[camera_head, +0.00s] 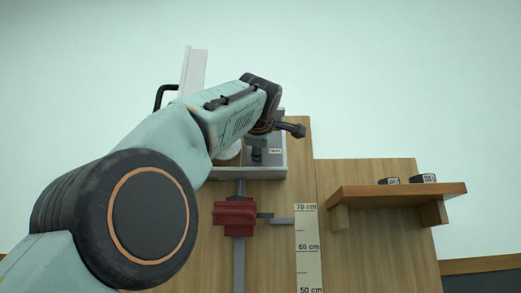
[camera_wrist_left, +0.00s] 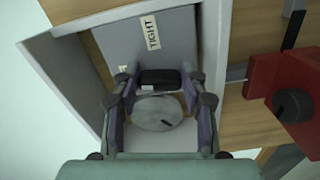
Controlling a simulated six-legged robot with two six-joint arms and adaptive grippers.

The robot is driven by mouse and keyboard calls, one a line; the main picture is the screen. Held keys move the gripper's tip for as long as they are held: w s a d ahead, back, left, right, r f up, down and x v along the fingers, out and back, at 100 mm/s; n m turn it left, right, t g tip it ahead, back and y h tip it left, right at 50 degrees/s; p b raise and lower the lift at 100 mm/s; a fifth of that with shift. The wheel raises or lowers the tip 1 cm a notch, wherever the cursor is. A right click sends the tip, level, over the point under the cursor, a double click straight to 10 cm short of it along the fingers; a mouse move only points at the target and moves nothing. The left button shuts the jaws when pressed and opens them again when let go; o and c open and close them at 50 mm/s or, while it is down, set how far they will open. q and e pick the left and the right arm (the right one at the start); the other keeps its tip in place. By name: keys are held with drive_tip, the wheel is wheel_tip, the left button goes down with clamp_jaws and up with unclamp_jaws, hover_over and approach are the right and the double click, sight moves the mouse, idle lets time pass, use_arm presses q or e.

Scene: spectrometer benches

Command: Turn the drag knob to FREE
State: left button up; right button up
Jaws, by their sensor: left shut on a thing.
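The drag knob (camera_wrist_left: 159,78) is a small black block on the grey panel (camera_wrist_left: 165,48) in the left wrist view. A white label reading TIGHT (camera_wrist_left: 152,32) is above it there. No FREE wording is readable. My left gripper (camera_wrist_left: 160,86) has one finger on each side of the knob and is shut on it. Just below the knob is a pale round disc (camera_wrist_left: 158,112) with a short dark mark. In the head view my left arm covers much of the box (camera_head: 270,173), and the knob's direction is unclear. My right gripper is out of view.
A red clamp block (camera_head: 235,216) sits on a grey vertical rail under the box; it is close by in the left wrist view (camera_wrist_left: 285,92). A centimetre scale (camera_head: 307,246) stands beside it. A wooden shelf (camera_head: 400,195) with two small dark blocks is at right.

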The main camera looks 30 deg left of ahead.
use_arm(q)
drive_tip(key=shift+n, duration=1)
drive_tip(key=o, duration=1.1)
drive_tip(key=shift+s+r, duration=0.1)
drive_tip(key=shift+s, duration=0.25)
drive_tip(key=shift+o, duration=0.2)
drive_tip(key=shift+w, duration=0.3)
